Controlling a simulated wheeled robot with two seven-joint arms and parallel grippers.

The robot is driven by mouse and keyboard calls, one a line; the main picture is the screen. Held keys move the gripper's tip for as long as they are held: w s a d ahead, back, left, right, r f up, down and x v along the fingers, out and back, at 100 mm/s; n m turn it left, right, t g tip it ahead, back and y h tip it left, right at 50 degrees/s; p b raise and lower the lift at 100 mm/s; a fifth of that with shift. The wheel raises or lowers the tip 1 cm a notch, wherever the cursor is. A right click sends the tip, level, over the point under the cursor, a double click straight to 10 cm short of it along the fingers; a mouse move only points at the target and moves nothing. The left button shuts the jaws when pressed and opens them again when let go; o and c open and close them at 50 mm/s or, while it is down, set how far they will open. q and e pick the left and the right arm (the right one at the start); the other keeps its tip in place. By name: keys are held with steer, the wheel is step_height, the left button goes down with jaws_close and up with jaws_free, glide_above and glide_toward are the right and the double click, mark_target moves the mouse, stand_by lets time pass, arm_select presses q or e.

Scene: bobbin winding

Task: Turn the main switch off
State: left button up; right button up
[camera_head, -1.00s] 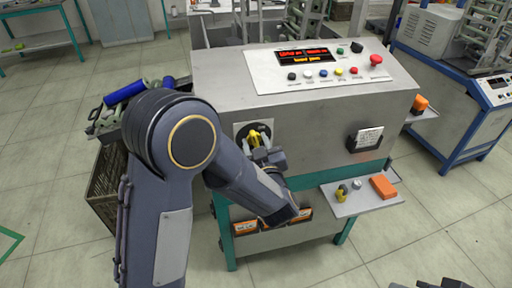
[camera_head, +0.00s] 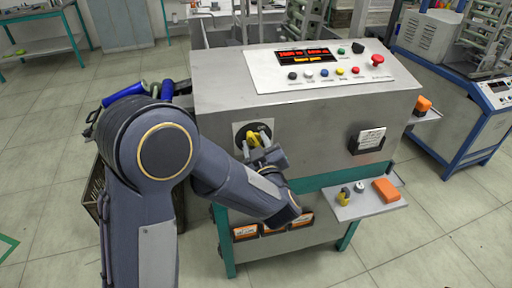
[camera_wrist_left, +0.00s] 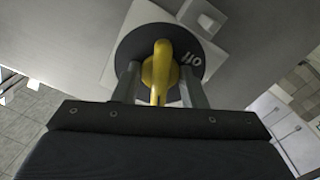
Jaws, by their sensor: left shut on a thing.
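The main switch is a yellow handle (camera_head: 254,137) on a round black disc, on the left of the grey machine front. In the left wrist view the yellow handle (camera_wrist_left: 160,72) stands between the two grey fingers of my left gripper (camera_wrist_left: 159,84), which is shut on it. The word "Off" shows on the black disc (camera_wrist_left: 134,48), right of the handle. In the head view my left gripper (camera_head: 262,149) reaches the switch from below and covers part of it. My right gripper is not in view.
The grey machine (camera_head: 225,90) has a lit display (camera_head: 305,55), several coloured buttons and a red knob (camera_head: 377,60) on top. A side shelf (camera_head: 365,206) carries an orange block (camera_head: 386,190) and small parts. Orange-fronted bins (camera_head: 272,228) sit below. Floor is clear at front right.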

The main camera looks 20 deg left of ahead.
arm_select(q)
steer(key=shift+f+n+b, duration=0.15)
steer(key=shift+n+b, duration=0.85)
steer(key=shift+b, duration=0.2)
steer(key=shift+n+b, duration=1.4)
steer(key=shift+b, duration=0.5)
steer(key=shift+n+b, duration=0.7)
steer(key=shift+b, duration=0.05)
